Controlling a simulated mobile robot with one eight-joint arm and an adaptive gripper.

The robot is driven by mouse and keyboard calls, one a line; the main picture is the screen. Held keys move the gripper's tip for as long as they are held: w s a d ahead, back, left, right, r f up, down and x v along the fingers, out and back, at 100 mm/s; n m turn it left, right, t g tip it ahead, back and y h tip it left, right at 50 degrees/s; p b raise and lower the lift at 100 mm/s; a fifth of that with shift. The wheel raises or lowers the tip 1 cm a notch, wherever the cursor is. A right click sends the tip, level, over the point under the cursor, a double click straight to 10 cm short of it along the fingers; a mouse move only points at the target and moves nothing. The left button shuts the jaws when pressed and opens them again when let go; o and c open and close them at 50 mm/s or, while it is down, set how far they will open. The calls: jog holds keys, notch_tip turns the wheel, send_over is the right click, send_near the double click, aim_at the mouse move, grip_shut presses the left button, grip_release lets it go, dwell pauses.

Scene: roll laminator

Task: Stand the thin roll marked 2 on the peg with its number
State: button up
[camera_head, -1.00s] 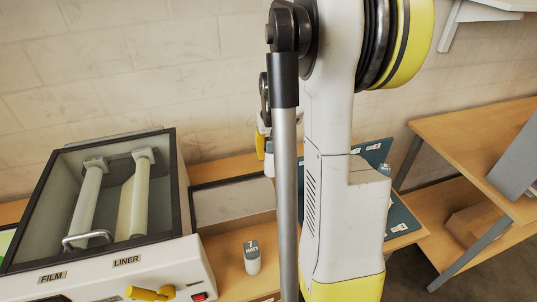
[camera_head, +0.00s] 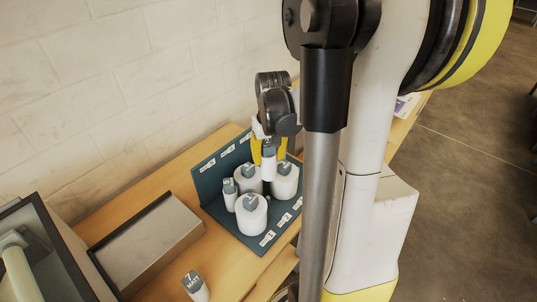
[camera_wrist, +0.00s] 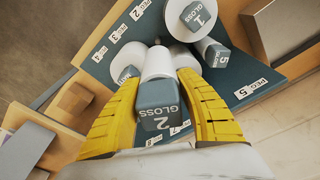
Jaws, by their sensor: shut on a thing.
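My gripper (camera_wrist: 160,108) is shut on the thin white roll marked 2 (camera_wrist: 158,62), whose grey cap reads 2 GLOSS in the wrist view. In the head view my gripper (camera_head: 268,148) holds this roll (camera_head: 267,172) roughly upright, over or just behind the dark teal peg board (camera_head: 214,205). Whether the roll's lower end touches the board cannot be told. The label for peg 2 (camera_head: 284,218) is on the board's front strip.
On the board stand a wide roll marked 1 (camera_head: 252,216), a thin roll marked 5 (camera_head: 229,197) and other wide rolls (camera_head: 285,182) close around the held one.

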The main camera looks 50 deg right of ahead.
jog(key=b, duration=0.9)
send_over(268, 197)
jog(key=shift+w+d+f, duration=0.1)
jog(key=shift+w+f, duration=0.05)
jog(key=shift+f, duration=2.95)
jog(key=shift+w+f, duration=0.1)
jog(key=shift+f, duration=2.95)
jog(key=shift+f+b, duration=0.1)
jog(key=shift+b, duration=0.2)
jog(key=shift+s+f+b, duration=0.15)
jog(key=shift+f+b, duration=0.5)
jog(key=shift+f, duration=0.05)
jog(key=shift+s+f+b, duration=0.1)
jog(key=shift+f+b, duration=0.55)
jog(key=shift+f, duration=0.05)
jog(key=shift+c, duration=0.4)
jog(key=shift+f, duration=0.15)
jog(key=o, duration=1.4)
jog(key=shift+w, duration=0.15)
